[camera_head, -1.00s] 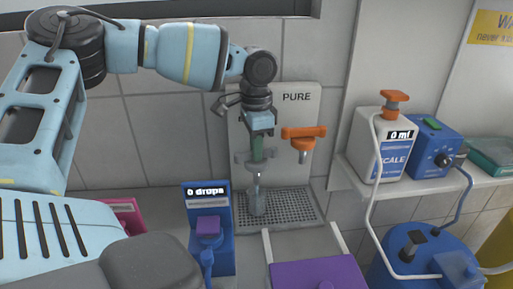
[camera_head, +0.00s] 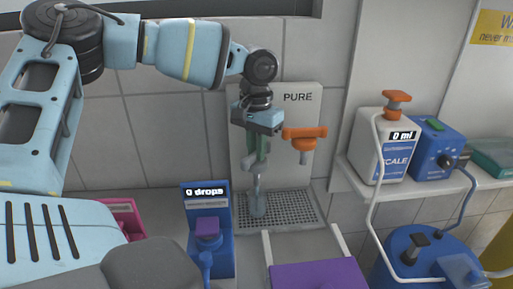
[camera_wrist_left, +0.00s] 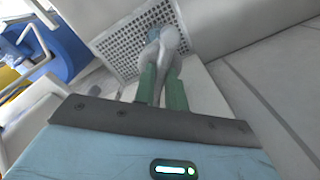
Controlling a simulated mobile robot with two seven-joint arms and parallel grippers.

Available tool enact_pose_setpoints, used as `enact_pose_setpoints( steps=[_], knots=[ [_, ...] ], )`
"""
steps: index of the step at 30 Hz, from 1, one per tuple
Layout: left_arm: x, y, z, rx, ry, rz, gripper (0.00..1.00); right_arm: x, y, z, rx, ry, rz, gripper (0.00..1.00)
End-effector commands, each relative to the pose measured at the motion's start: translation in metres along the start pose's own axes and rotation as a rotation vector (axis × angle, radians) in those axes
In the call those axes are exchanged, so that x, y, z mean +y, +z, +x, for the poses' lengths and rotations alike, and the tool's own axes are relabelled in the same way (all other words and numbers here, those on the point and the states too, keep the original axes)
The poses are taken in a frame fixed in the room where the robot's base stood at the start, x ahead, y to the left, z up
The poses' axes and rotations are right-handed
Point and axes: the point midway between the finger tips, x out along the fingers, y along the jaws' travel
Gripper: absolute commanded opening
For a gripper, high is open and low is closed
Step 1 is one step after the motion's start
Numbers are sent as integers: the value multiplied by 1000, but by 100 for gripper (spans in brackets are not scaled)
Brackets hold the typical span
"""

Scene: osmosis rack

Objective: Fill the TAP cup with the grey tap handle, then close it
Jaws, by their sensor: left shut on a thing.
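My left gripper (camera_head: 258,146) is shut on the grey tap handle (camera_head: 250,163), in front of the white PURE panel (camera_head: 304,112). In the head view the handle is turned and partly hidden by the fingers. In the left wrist view the green fingertips (camera_wrist_left: 162,88) are on either side of the grey handle (camera_wrist_left: 168,42). A thin bluish-grey line runs from the spout down to the cup. The water level in the cup is too small to tell. My right gripper is out of view.
An orange tap handle (camera_head: 304,134) sits just right of my left gripper. A blue drop counter reading 0 drops (camera_head: 206,190) stands left of the tray. A purple box (camera_head: 318,276) is in front. The SCALE container (camera_head: 383,148) stands on the right shelf.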

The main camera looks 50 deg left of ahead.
Motion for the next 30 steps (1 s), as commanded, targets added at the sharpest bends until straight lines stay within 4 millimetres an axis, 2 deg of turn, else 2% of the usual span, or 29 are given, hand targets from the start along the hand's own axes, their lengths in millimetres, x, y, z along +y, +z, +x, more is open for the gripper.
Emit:
enact_pose_setpoints(
  steps=[16, 17, 21, 30],
  knots=[
    [0, -1, -1, 3, 0, -24, 0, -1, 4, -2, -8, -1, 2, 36],
    [0, -1, -1, 3, 0, -24, 17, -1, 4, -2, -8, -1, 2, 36],
    [0, 0, -1, 2, 0, -24, 35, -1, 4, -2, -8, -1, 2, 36],
    [0, 0, -2, 2, 0, -23, 35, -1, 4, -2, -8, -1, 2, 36]
  ],
)
